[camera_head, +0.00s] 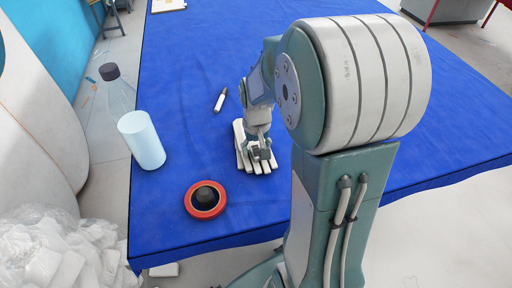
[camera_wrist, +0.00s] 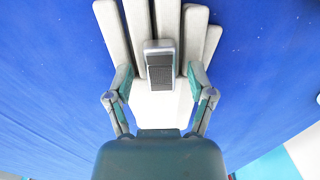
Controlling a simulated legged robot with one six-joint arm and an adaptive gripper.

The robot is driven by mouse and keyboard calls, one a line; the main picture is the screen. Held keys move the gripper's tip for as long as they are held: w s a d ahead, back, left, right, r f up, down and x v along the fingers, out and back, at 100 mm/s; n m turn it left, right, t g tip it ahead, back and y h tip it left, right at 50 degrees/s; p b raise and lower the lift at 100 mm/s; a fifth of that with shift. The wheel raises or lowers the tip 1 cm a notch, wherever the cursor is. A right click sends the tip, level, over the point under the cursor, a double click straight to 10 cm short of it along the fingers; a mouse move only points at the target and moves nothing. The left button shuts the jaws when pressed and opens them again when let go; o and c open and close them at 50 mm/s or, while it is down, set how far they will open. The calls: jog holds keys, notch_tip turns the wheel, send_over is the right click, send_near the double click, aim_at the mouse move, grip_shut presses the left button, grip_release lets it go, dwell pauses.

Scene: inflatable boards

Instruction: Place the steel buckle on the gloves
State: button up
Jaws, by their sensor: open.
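The white gloves (camera_head: 241,141) lie on the blue-covered table, and their long pale fingers (camera_wrist: 166,20) fill the middle of the wrist view. The steel buckle (camera_wrist: 160,66), a small grey block with a dark ribbed face, rests on the gloves. My gripper (camera_wrist: 161,84) is open, with one finger on each side of the buckle and a gap to each. In the head view my gripper (camera_head: 259,150) is low over the gloves, and the buckle there is hard to tell apart from the fingers.
A red-rimmed round item with a black knob (camera_head: 205,199) lies near the table's front edge. A pale cylinder (camera_head: 142,140) and a clear bottle with a dark cap (camera_head: 117,86) stand at the left edge. A white marker-like stick (camera_head: 220,100) lies behind the gloves. The blue table (camera_head: 190,50) is mostly clear.

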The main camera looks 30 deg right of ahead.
aim_at(257, 150)
notch_tip(257, 150, up, 12)
jog(key=f, duration=0.1)
jog(key=s+a+r+n+t, duration=0.1)
jog(key=s+a+r+t, duration=0.1)
jog(key=s+a, duration=0.3)
jog(key=s+a+r+n+t, duration=0.2)
jog(key=s+a+r+t, duration=0.1)
jog(key=s+a, duration=0.2)
jog(key=s, duration=0.2)
jog(key=shift+s+a+t, duration=0.3)
jog(key=shift+s+a, duration=0.1)
